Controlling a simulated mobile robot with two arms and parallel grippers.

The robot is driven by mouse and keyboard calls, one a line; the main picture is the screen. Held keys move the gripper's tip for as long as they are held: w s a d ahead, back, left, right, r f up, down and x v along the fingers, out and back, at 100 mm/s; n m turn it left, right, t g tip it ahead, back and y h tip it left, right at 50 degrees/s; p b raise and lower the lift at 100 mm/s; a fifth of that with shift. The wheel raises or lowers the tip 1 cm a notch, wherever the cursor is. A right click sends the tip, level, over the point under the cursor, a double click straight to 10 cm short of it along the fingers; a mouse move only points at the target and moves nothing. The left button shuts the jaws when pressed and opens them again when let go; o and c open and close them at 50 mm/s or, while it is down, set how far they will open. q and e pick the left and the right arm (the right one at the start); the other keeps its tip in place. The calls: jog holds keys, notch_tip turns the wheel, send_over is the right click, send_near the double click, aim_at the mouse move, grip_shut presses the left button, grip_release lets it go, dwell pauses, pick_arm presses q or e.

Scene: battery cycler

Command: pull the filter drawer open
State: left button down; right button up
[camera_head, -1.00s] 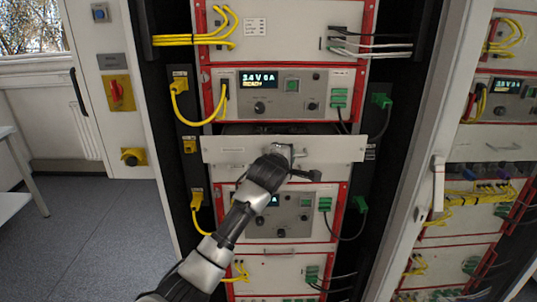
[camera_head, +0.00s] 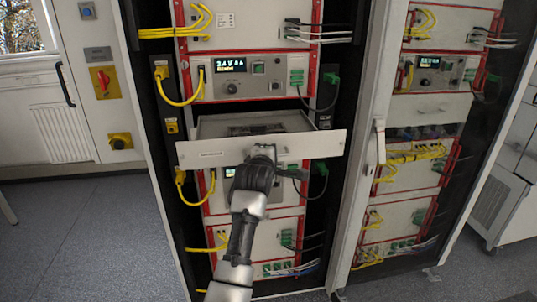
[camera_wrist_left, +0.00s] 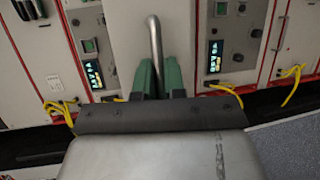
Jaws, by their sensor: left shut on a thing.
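The filter drawer (camera_head: 205,153) is a wide white front panel in the middle of the near rack. It stands out from the rack, and its open top shows a dark grey patch (camera_head: 256,129) inside. My left gripper (camera_head: 263,154) is at the middle of the panel, with my arm coming up from below. In the left wrist view its green fingers (camera_wrist_left: 159,75) are shut on the drawer's bent metal handle (camera_wrist_left: 154,35). In the head view the gripper mostly hides the handle. My right gripper is not in view.
Yellow cables (camera_head: 180,102) hang left of the drawer and green plugs (camera_head: 331,79) sit on its right. An open door frame with a handle (camera_head: 380,140) stands right of the rack. The grey floor (camera_head: 90,235) is clear at left.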

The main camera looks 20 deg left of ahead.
pick_arm(q)
jog(key=shift+s+d, duration=0.1)
jog(key=shift+s, duration=0.1)
jog(key=c, duration=1.2)
grip_release()
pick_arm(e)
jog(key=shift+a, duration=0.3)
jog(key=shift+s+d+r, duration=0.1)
